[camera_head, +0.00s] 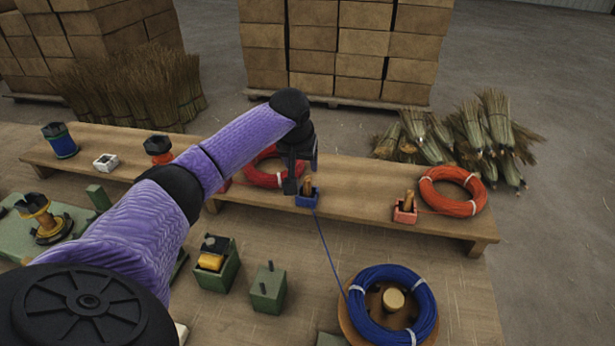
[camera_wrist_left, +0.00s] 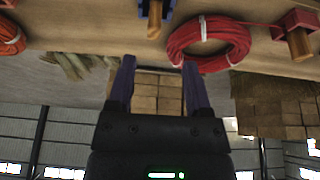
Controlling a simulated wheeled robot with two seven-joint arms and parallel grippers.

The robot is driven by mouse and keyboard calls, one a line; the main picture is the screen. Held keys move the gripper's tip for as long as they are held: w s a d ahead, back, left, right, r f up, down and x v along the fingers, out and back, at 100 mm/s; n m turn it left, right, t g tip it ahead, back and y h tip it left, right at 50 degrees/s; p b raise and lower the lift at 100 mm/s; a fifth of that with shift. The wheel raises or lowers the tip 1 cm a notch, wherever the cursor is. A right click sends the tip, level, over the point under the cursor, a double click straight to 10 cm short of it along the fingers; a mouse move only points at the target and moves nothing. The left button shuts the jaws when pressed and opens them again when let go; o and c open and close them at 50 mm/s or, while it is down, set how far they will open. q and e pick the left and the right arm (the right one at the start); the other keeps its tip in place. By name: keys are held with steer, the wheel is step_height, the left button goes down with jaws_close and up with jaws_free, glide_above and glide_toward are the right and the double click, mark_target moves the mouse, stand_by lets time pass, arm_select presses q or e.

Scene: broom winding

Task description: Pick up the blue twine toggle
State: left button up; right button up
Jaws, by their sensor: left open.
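The blue twine toggle (camera_head: 308,185) is a short wooden peg standing in a small blue holder (camera_head: 307,201) on the raised wooden shelf. A blue line runs from the holder down to the blue twine coil (camera_head: 419,327). My left gripper (camera_head: 297,181) hangs right at the toggle in the head view and partly covers that spot. In the left wrist view the gripper (camera_wrist_left: 158,62) is open with nothing between its fingers. The toggle (camera_wrist_left: 155,18) shows beyond the fingertips, in line with the gap and apart from them. My right gripper is not in view.
A red coil (camera_wrist_left: 207,28) lies close beside the blue holder. Another red coil (camera_head: 453,207) and a red holder (camera_head: 405,212) with a wooden peg stand farther right on the shelf. Green blocks (camera_head: 268,290) stand on the lower bench in front.

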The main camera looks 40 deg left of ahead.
mark_target(307, 178)
arm_select(q)
steer(key=x, duration=0.2)
steer(key=b+x, duration=0.1)
steer(key=shift+s+d+f, duration=0.15)
steer(key=shift+d, duration=0.15)
steer(key=b+x, duration=0.1)
steer(key=x, duration=0.1)
steer(key=b+x, duration=0.2)
steer(key=x, duration=0.1)
steer(key=shift+w, duration=0.4)
steer(key=shift+r, duration=0.2)
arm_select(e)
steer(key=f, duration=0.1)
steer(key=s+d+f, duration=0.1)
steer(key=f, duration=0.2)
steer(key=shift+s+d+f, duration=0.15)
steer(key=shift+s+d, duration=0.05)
arm_select(q)
jaws_close()
